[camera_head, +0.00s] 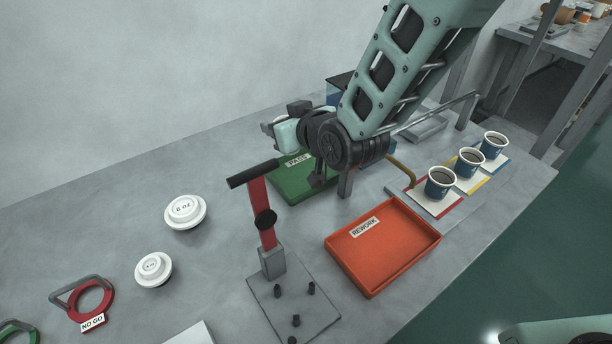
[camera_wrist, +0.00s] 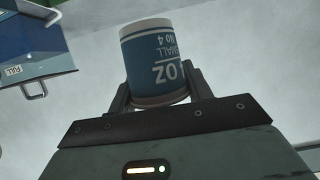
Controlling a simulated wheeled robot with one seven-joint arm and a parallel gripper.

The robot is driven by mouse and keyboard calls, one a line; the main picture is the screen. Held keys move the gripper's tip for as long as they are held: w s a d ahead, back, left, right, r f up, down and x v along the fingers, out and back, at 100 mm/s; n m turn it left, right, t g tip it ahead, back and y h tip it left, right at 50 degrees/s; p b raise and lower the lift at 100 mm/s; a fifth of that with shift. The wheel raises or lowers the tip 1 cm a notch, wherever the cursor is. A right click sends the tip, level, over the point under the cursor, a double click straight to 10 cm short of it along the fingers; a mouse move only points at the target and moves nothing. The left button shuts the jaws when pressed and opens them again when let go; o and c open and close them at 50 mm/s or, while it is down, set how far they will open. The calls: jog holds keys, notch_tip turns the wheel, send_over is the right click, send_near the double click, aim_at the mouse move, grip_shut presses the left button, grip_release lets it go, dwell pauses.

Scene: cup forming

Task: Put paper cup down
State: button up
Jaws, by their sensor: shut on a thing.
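My gripper (camera_wrist: 160,98) is shut on a blue paper cup (camera_wrist: 160,52) with white lettering, in the wrist view. The fingers press on both sides of the cup, and its lettering is upside down in that view. In the head view my gripper (camera_head: 284,130) is over the back of the table (camera_head: 110,220), above and left of the green PASS tray (camera_head: 290,190). My arm and the gripper hide part of the green tray. I cannot tell how high the cup is above the table.
An orange REWORK tray (camera_head: 385,255) is empty. A stand with a red lever (camera_head: 262,215) rises left of it. Three filled cups (camera_head: 440,183) stand on coloured mats at right. White lids (camera_head: 185,211) and a red NO GO ring (camera_head: 92,303) lie left. A blue bin (camera_wrist: 35,40) is nearby.

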jog(key=shift+w+a+f, duration=0.1)
jog(key=shift+w+f, duration=0.05)
jog(key=shift+f, duration=0.45)
notch_tip(320, 180, down, 10)
jog(key=shift+r, duration=0.25)
jog(key=shift+f, duration=0.1)
jog(key=o, duration=0.9)
jog(key=shift+o, duration=0.2)
